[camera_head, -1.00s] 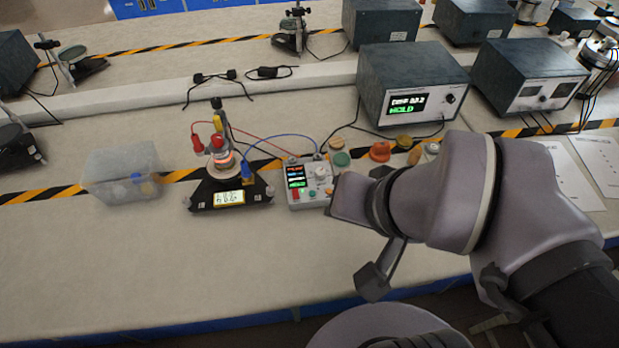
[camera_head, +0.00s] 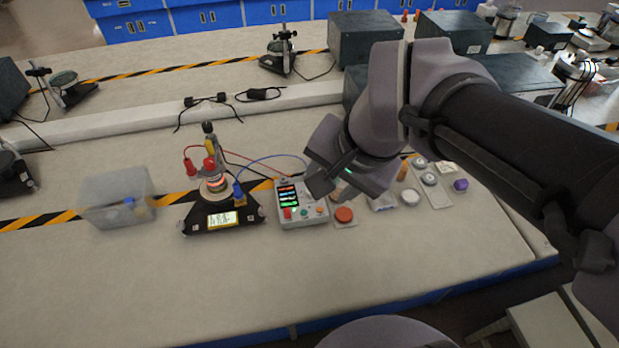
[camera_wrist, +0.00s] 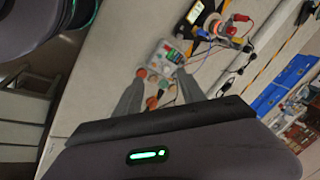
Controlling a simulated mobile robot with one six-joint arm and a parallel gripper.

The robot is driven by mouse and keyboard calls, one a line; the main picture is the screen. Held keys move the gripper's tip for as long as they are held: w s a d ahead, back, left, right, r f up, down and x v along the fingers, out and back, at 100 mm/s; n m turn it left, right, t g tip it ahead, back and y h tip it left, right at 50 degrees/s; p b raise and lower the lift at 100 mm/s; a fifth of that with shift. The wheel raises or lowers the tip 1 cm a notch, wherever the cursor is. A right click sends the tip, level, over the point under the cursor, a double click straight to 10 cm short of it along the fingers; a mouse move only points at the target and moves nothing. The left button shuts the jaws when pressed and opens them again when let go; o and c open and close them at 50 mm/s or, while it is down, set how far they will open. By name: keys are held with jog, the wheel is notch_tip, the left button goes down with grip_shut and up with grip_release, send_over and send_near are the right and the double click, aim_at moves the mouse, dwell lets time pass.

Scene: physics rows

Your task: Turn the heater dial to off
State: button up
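The grey control box (camera_head: 288,222) stands on the bench with lit displays and small coloured buttons. Its upper right part, where the dial sits, is hidden behind my arm's end in the head view. The box also shows in the wrist view (camera_wrist: 168,58), too small to read the dial's setting. The heater stand (camera_head: 250,217) is left of the box, with a glowing orange ring and a lit yellow display. My gripper (camera_wrist: 160,82) is open and empty in the wrist view, its two fingers apart and pointing toward the box. I cannot tell any contact.
A clear plastic bin (camera_head: 118,202) stands left of the heater. Red and blue cables run from the heater to the box. An orange-red button (camera_head: 344,215) and several small round parts lie right of the box. The bench front is clear.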

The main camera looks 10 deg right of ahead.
jog(key=w+m+g+p, duration=0.2)
jog(key=w+m+p, duration=0.25)
jog(key=w, duration=0.85)
jog(key=w+d+f+m+g+h+p, duration=0.2)
jog(key=w+f+m+g, duration=0.1)
jog(key=w+f+m, duration=0.8)
jog(key=f+n+b, duration=0.1)
jog(key=f, duration=0.5)
jog(key=f+n+b, duration=0.1)
jog(key=f, duration=0.6)
jog(key=s+f+n+b, duration=0.1)
jog(key=f, duration=0.5)
jog(key=shift+a+f+n, duration=0.1)
jog(key=shift+f+n, duration=0.1)
jog(key=shift+n, duration=0.05)
grip_shut()
